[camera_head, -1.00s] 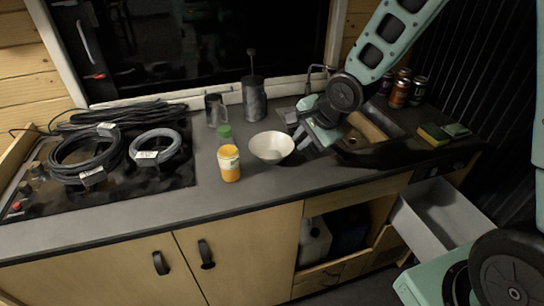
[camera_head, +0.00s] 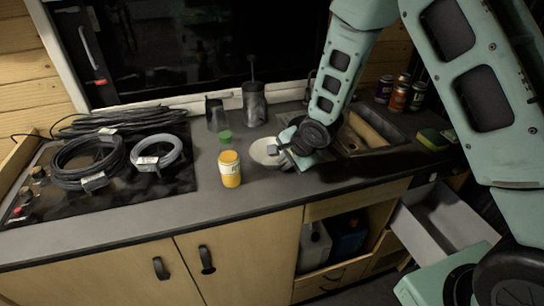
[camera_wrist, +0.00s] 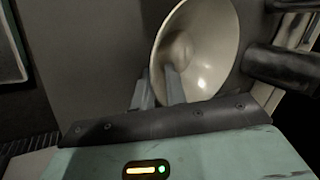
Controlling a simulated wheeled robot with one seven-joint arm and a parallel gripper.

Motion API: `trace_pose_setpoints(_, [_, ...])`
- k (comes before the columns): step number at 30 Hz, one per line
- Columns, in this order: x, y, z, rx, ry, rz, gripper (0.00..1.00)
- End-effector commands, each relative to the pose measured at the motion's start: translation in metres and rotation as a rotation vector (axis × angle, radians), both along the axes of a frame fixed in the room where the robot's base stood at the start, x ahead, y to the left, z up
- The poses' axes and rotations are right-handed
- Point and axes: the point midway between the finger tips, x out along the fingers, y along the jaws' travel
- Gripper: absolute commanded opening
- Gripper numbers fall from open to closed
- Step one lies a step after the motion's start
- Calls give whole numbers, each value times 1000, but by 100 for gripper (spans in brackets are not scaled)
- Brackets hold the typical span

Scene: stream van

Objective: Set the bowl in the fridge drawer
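The white bowl (camera_head: 264,151) stands on the dark countertop, right of the orange jar, partly covered by my gripper in the head view. In the wrist view the bowl (camera_wrist: 212,55) shows its inside close ahead. My gripper (camera_wrist: 158,82) has its two fingers apart, at the bowl's near rim. One finger overlaps the bowl's inside and the other is outside the rim; contact cannot be told. In the head view my gripper (camera_head: 284,155) is at the bowl's right side. The fridge drawer (camera_head: 438,222) is pulled out at the lower right, and its visible inside looks empty.
A mug (camera_head: 215,114) and a dark canister (camera_head: 254,104) are behind. Coiled cables (camera_head: 88,160) cover the left hob. A sink (camera_head: 368,135), cans (camera_head: 398,95) and sponge (camera_head: 433,139) are right.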

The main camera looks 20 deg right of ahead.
Motion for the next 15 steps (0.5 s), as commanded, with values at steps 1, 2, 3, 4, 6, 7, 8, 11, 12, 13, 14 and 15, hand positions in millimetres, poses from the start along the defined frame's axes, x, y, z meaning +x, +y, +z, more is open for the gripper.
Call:
trace_pose_setpoints(1, [0, 0, -1, 0, 0, 0, 13])
trace_pose_setpoints(2, [0, 0, -1, 0, 0, 0, 13])
trace_pose_setpoints(3, [0, 0, -1, 0, 0, 0, 13])
trace_pose_setpoints(4, [0, 0, -1, 0, 0, 0, 13])
trace_pose_setpoints(6, [0, 0, -1, 0, 0, 0, 13])
trace_pose_setpoints(7, [0, 0, -1, 0, 0, 0, 8])
trace_pose_setpoints(8, [0, 0, -1, 0, 0, 0, 0])
trace_pose_setpoints(11, [0, 0, -1, 0, 0, 0, 0])
trace_pose_setpoints(12, [0, 0, -1, 0, 0, 0, 0])
trace_pose_setpoints(13, [1, 0, 0, 0, -1, 0, 0])
trace_pose_setpoints(14, [0, 0, 0, 0, -1, 0, 0])
trace_pose_setpoints(15, [0, 0, 0, 0, -1, 0, 0])
